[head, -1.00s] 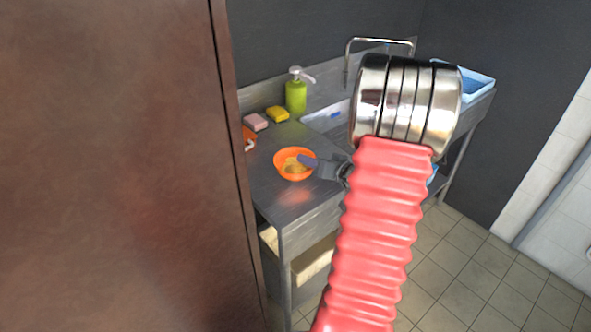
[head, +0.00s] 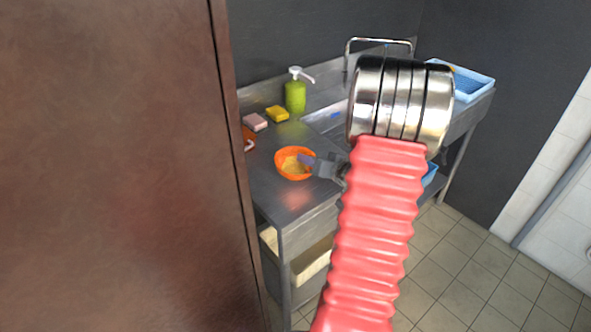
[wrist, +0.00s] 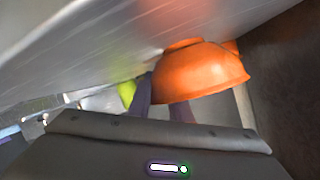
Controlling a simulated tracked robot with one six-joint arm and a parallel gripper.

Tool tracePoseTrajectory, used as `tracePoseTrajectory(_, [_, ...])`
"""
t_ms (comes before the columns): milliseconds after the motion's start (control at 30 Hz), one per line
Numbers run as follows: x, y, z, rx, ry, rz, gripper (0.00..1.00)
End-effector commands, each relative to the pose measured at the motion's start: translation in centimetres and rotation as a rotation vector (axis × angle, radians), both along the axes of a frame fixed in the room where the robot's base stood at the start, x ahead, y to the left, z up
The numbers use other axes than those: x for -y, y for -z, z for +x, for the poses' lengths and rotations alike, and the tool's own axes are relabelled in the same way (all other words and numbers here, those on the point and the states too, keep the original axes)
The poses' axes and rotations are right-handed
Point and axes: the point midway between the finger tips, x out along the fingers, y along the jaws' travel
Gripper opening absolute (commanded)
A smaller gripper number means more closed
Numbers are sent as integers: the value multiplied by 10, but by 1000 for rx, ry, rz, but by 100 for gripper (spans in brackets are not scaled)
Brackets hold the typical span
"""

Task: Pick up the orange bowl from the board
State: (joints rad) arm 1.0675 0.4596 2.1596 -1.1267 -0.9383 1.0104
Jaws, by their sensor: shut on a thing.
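The orange bowl (head: 283,172) is upright above the steel board (head: 285,203) of the sink unit; the head view does not show clearly whether it still touches the surface. Something pale yellow shows inside it. My gripper (head: 308,163) reaches in from the right and is shut on the bowl's right rim. In the wrist view the bowl (wrist: 200,68) sits at the tips of my dark fingers (wrist: 163,95), close beside the steel surface (wrist: 90,50). The fingertips are partly hidden by the bowl.
A green soap bottle (head: 295,97), a yellow sponge (head: 278,114) and a pink sponge (head: 255,122) stand behind the bowl. An orange item (head: 248,138) is partly hidden by the brown panel (head: 110,160) on the left. A blue tray (head: 475,84) lies at the far right.

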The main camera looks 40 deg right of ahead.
Motion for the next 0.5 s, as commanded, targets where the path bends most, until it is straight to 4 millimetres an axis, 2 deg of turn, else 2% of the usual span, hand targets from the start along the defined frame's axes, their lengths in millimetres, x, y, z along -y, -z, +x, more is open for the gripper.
tracePoseTrajectory(200, [0, 1, 0, -1, 0, 0, 0])
tracePoseTrajectory(500, [0, 0, 0, -1, 0, 0, 0])
